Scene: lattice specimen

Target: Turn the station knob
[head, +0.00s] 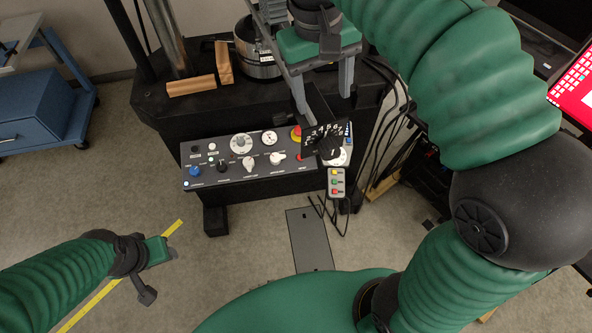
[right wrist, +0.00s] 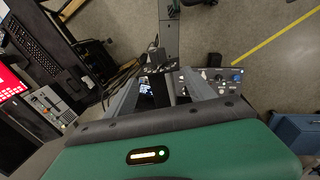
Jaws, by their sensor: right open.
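A dark control panel (head: 235,175) with several knobs, dials and buttons is on the front of a black machine. A black knob (head: 331,148) on a white dial sits at its right end, beside a black plate with white marks (head: 318,130). I cannot tell which knob is the station knob. My right gripper (head: 322,106) is open above this right end; I see no contact. In the right wrist view, its fingers (right wrist: 163,82) straddle the view of the panel's end, with the panel (right wrist: 225,82) showing beyond. My left gripper (head: 148,262) is low at the left, away from the panel; its jaws are unclear.
A red emergency button (head: 296,134) and a small button pendant (head: 336,183) are close to the right end. Wood blocks (head: 191,86) and a metal cylinder (head: 257,52) stand on the machine. Cables hang at right. A blue cabinet (head: 42,108) stands left. Floor in front is mostly clear.

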